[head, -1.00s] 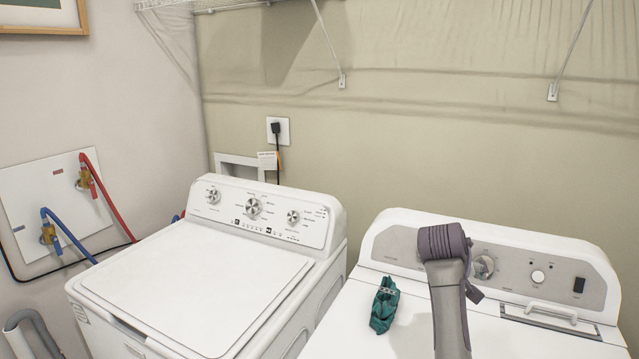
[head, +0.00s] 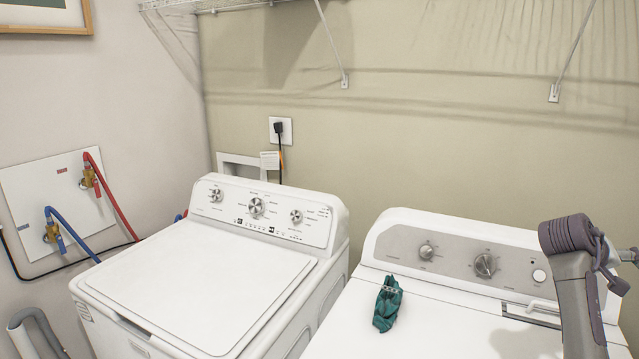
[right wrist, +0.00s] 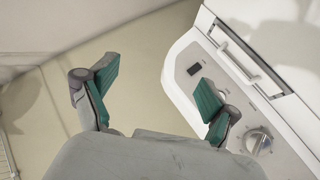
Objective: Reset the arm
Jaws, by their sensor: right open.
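My right arm (head: 580,290) stands at the right edge of the head view, in front of the right machine's control panel. Beyond the fingers are the wall and the right machine's panel (right wrist: 183,65). A crumpled dark green cloth (head: 387,304) lies on top of the right machine (head: 455,335), left of my arm and apart from it. My left gripper is not in view.
A white washer (head: 200,285) with its lid shut stands to the left, with a narrow gap between the machines. A wire shelf (head: 230,5) with slanted braces hangs on the back wall. Red and blue hoses (head: 110,190) run from the left wall.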

